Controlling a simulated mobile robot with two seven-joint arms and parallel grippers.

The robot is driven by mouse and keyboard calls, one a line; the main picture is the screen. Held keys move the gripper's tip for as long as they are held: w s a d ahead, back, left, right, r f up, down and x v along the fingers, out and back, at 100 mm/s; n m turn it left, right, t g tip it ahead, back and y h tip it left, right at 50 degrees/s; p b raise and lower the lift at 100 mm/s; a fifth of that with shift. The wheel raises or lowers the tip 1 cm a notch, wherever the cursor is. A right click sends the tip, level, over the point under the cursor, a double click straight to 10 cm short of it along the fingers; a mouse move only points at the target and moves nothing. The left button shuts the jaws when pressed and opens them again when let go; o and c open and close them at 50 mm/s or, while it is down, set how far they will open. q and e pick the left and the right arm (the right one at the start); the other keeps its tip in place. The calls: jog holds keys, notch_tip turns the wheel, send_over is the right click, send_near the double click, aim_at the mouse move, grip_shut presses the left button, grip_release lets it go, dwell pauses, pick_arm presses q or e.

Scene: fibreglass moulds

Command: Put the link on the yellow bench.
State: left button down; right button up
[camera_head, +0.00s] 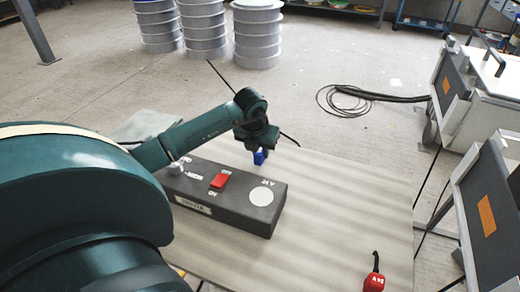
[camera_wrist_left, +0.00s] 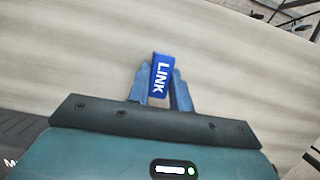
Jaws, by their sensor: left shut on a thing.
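The link (camera_head: 259,157) is a small blue block, marked LINK in white in the left wrist view (camera_wrist_left: 160,77). My left gripper (camera_head: 262,146) is shut on it; in the wrist view its two blue fingers (camera_wrist_left: 160,90) press the block from both sides. In the head view the link is held just beyond the black box, over a pale beige worktop (camera_head: 340,200); I cannot tell the height. No clearly yellow bench shows. My right gripper is not in view.
A long black box (camera_head: 222,195) with a red switch (camera_head: 220,181) and a white disc lies on the worktop. A red item (camera_head: 374,281) with a black stem is near the front right. Grey stacked drums (camera_head: 257,35) stand behind; a cable coil (camera_head: 343,100) lies on the floor.

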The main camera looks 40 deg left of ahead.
pick_arm(q)
jog(key=shift+f, duration=0.1)
jog(key=c, duration=1.3)
grip_release()
jog(key=shift+o, duration=0.2)
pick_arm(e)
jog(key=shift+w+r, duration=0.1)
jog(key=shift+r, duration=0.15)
pick_arm(q)
jog(key=shift+r, duration=0.2)
jog(key=p+v, duration=0.1)
jog(key=v, duration=1.1)
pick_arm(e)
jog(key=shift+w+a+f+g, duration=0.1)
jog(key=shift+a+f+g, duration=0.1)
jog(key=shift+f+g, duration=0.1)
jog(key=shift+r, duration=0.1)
